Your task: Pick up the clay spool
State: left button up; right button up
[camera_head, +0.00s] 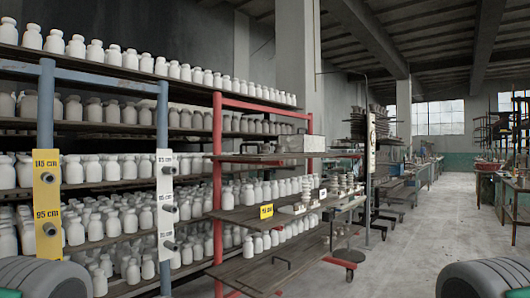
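No object can be clearly made out as the clay spool. Small pale, stacked disc-like pieces (345,185) stand at the right end of a board on the red-framed rack (218,190). They are too small and far off for me to tell whether the spool is among them. Neither of my grippers shows in the head view. Only dark ribbed rounded parts with green edges, which look like my own body, show in the bottom left and right corners.
Long shelves (100,70) of white jars fill the left. A yellow marked post (47,215) and a white one (166,215) stand before them. A grey box (300,143) rests on the rack's upper board. Open grey floor (430,240) lies to the right.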

aim_at(264, 147)
jog(key=u, duration=0.55)
jog(key=i+l+u, duration=0.2)
jog(key=l, duration=0.2)
jog(key=i+l+u, duration=0.25)
jog(key=l, duration=0.15)
jog(key=l+u, duration=0.2)
jog(key=l, duration=0.25)
jog(key=i+l+u, duration=0.1)
jog(key=l+u, duration=0.15)
jog(key=l, duration=0.2)
